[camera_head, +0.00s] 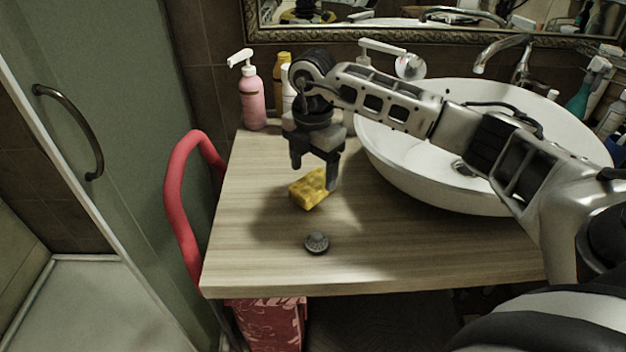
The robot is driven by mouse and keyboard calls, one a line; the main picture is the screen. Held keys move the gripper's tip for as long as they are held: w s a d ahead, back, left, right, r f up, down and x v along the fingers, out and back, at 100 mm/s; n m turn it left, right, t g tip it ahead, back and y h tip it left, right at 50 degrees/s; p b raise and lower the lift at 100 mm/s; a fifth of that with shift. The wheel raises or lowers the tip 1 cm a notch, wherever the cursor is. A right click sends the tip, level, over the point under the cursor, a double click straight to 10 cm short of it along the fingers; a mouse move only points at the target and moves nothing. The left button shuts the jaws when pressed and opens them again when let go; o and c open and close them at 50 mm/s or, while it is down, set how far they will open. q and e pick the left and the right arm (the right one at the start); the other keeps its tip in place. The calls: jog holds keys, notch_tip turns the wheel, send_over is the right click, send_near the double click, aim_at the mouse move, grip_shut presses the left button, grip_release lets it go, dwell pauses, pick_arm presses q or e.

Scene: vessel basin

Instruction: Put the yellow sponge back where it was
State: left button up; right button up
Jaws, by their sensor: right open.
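The yellow sponge (309,190) lies on the wooden countertop (260,235), left of the basin. My right gripper (314,175) points down just above and behind the sponge, with its two fingers apart. One finger overlaps the sponge's right end in the picture; I cannot tell whether they touch. My left gripper does not show.
A round grey drain stopper (317,243) lies in front of the sponge. The white vessel basin (400,175) fills the right side, with my right arm across it. A pink pump bottle (252,97) and other bottles stand at the back left. The front-left countertop is clear.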

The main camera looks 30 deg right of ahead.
aim_at(314, 182)
notch_tip(314, 182, up, 8)
jog(key=shift+r+b, duration=0.25)
jog(key=shift+b, duration=0.05)
jog(key=shift+s+f, duration=0.1)
jog(key=shift+s, duration=0.05)
dwell(0.3)
